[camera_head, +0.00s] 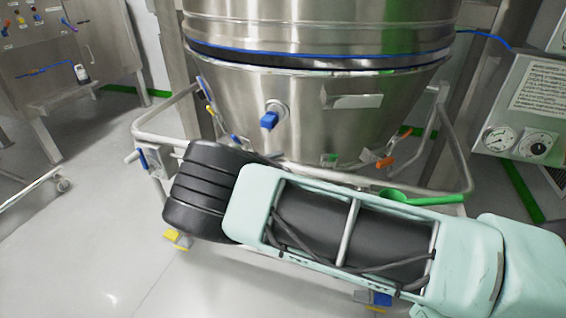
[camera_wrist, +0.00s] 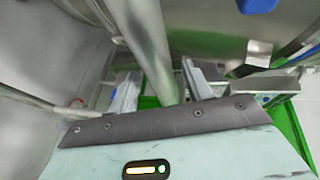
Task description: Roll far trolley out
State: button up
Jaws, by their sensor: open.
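A trolley with a steel tube frame (camera_head: 462,150) stands directly before me and carries a conical steel bowl (camera_head: 235,105). Its rail curves around the bowl, and yellow and blue caster parts show low down. My arm crosses in front and hides much of the trolley's lower front. In the wrist view my gripper (camera_wrist: 160,88) is open, with one finger on each side of a thick steel tube (camera_wrist: 148,35). The jaws are apart, and I cannot tell whether either finger touches the tube. My gripper's fingers are hidden in the head view.
A panel with gauges (camera_head: 520,110) stands at the right. A steel control cabinet (camera_head: 70,60) is at the back left. Part of another wheeled frame (camera_head: 35,185) shows at the left edge. A green scoop (camera_head: 420,199) shows just behind my arm.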

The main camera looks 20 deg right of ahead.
jog(key=shift+x, duration=1.9)
jog(key=shift+s, duration=0.1)
grip_shut()
